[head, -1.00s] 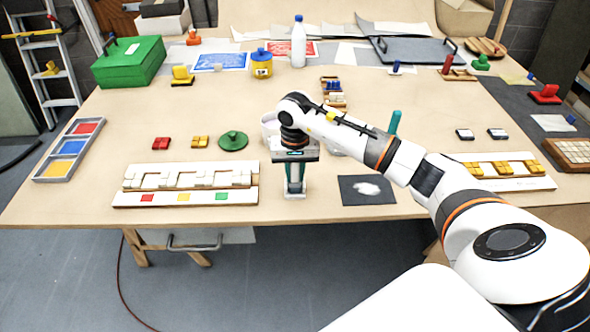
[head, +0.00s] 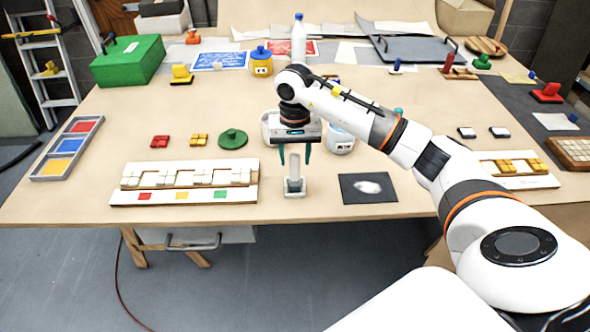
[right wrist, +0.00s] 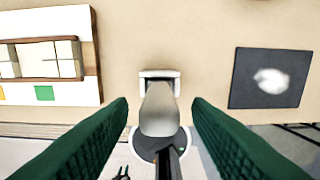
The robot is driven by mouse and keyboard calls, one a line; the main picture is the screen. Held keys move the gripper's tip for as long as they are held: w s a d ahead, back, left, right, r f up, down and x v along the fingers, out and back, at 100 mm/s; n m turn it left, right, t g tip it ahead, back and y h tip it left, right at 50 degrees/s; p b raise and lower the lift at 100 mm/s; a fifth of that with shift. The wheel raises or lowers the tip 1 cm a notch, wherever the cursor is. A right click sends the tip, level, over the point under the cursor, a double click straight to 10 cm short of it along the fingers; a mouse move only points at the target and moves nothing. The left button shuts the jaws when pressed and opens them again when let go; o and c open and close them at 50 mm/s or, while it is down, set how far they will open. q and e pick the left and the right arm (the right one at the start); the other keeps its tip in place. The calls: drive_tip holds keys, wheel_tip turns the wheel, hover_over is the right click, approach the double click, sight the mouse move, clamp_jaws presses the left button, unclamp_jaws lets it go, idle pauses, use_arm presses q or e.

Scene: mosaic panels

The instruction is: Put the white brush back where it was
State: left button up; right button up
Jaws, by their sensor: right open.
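The white brush (head: 294,171) is a pale, narrow piece near the table's front edge, at a small white rest (head: 295,193). In the right wrist view, the brush (right wrist: 158,110) lies between my fingers, with the U-shaped white rest (right wrist: 160,74) at its far end. I cannot tell exactly how the brush sits in the rest. My right gripper (head: 295,158) is open above the brush, its green fingers apart on either side; the right wrist view shows a gap at each finger (right wrist: 160,118). My left gripper is not in view.
A dark card with a white smear (head: 368,188) lies to the right of the rest. A white panel with tiles (head: 184,197) lies to the left. A pale mug (head: 341,141) stands behind my right gripper. The table's front edge is close.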

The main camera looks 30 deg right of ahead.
wheel_tip(320, 180, up, 7)
drive_tip(key=shift+b, duration=0.7)
